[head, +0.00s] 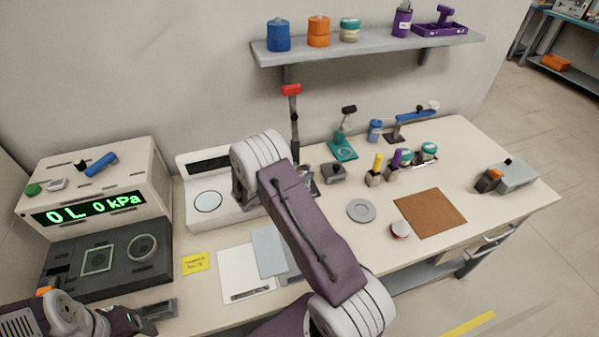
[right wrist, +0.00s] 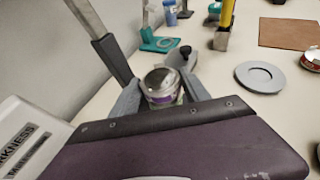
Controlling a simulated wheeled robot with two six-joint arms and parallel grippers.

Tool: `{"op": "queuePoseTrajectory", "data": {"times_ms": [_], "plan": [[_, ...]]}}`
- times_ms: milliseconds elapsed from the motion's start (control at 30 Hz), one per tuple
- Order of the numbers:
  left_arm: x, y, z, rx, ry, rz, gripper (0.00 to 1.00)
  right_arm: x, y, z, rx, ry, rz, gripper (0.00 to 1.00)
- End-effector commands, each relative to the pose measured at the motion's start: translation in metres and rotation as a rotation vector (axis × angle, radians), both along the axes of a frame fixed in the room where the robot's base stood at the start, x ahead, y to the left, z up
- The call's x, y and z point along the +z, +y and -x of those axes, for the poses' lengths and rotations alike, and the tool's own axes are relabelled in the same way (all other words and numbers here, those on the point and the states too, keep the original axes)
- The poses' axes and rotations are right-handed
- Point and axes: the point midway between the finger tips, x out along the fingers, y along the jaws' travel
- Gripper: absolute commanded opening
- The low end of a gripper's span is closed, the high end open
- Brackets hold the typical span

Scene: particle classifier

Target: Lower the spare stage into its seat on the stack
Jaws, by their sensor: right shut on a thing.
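My right gripper (right wrist: 160,92) is shut on a silver-topped round piece (right wrist: 161,80) with a greenish and purple band below, in the right wrist view. I cannot tell whether this is the spare stage or part of the stack, or whether it touches anything underneath. In the head view my right arm covers most of that spot. A tall post with a red top (head: 291,90) stands just behind the gripper. My left gripper (head: 158,311) is at the lower left, away from these things; its finger gap is unclear.
A grey ring disc (head: 361,210) lies to the right, near a brown mat (head: 430,212) and a small red-and-white tin (head: 400,230). Yellow and purple bottles (head: 376,169) stand behind. A white instrument (head: 205,200) is left of the post. A shelf (head: 370,48) hangs above.

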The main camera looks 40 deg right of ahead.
Motion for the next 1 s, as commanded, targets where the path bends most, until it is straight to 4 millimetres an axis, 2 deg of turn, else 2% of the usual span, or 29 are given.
{"op": "queuePoseTrajectory", "data": {"times_ms": [133,167,233,600,900,1000], "plan": [[-0.002,0.000,0.000,0.000,0.000,0.000,0.75,-0.002,0.000,0.000,0.000,0.000,0.001,0.07],[-0.002,0.000,0.000,0.000,0.000,0.000,0.75,-0.001,0.000,0.000,0.000,-0.001,0.001,0.60],[-0.001,0.000,0.000,0.000,0.000,0.000,0.75,-0.001,0.000,0.000,0.000,0.000,0.001,0.79],[-0.002,0.000,0.000,0.000,0.000,0.000,0.75,0.000,0.005,0.001,0.001,0.000,0.000,0.80],[-0.008,0.000,0.000,0.000,0.000,0.000,0.75,0.024,0.061,0.016,0.005,-0.001,0.000,0.80],[-0.008,0.000,0.000,0.000,0.000,0.000,0.75,0.030,0.073,0.021,0.003,-0.001,0.001,0.80]]}}
